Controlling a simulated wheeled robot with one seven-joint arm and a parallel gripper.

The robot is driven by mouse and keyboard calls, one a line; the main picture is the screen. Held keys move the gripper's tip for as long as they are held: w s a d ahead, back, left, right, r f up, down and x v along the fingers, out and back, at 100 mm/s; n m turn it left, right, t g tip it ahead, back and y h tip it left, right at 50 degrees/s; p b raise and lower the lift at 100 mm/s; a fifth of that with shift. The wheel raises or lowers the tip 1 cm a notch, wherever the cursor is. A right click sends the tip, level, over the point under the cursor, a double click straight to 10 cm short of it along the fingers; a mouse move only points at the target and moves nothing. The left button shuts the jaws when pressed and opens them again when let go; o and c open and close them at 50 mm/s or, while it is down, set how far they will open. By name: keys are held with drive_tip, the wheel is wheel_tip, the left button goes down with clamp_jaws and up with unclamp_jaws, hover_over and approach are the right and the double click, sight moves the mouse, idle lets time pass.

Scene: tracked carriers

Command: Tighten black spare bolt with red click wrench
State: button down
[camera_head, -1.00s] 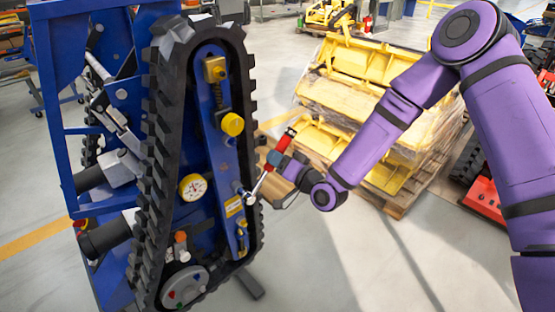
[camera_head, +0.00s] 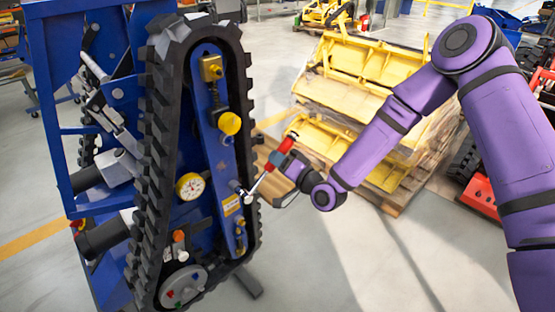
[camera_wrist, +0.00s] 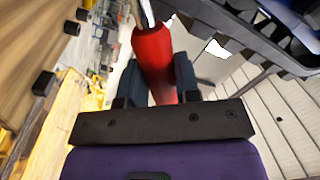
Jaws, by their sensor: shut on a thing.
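The red click wrench (camera_head: 287,144) is held at a slant, its red handle up and its chrome shaft (camera_head: 259,183) running down left to the blue track carrier. My gripper (camera_head: 276,158) is shut on the wrench; in the wrist view the red handle (camera_wrist: 154,52) lies between the two dark fingers. The wrench head (camera_head: 247,197) is at a silvery fitting on the carrier's right side, near the yellow label plate (camera_head: 232,205). Whether it sits on a bolt cannot be told. I cannot make out the black spare bolt.
A pallet of yellow parts (camera_head: 370,100) stands behind my arm. The floor at lower right is clear.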

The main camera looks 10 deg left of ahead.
drive_tip(key=shift+w+d+f+m, duration=0.1)
drive_tip(key=shift+f+m, duration=0.05)
drive_tip(key=shift+m, duration=0.15)
drive_tip(key=shift+w+d+f+m, duration=0.25)
drive_tip(key=shift+w+f+m, duration=0.05)
drive_tip(key=shift+f+m, duration=0.3)
drive_tip(key=shift+f, duration=0.1)
drive_tip(key=shift+w+d+f+m, duration=0.15)
drive_tip(key=shift+w+f+m, duration=0.05)
drive_tip(key=shift+f+m, duration=0.4)
idle(0.3)
drive_tip(key=shift+w+d+f+m+t, duration=0.15)
drive_tip(key=shift+f+m+t, duration=0.15)
drive_tip(key=shift+f+m, duration=0.3)
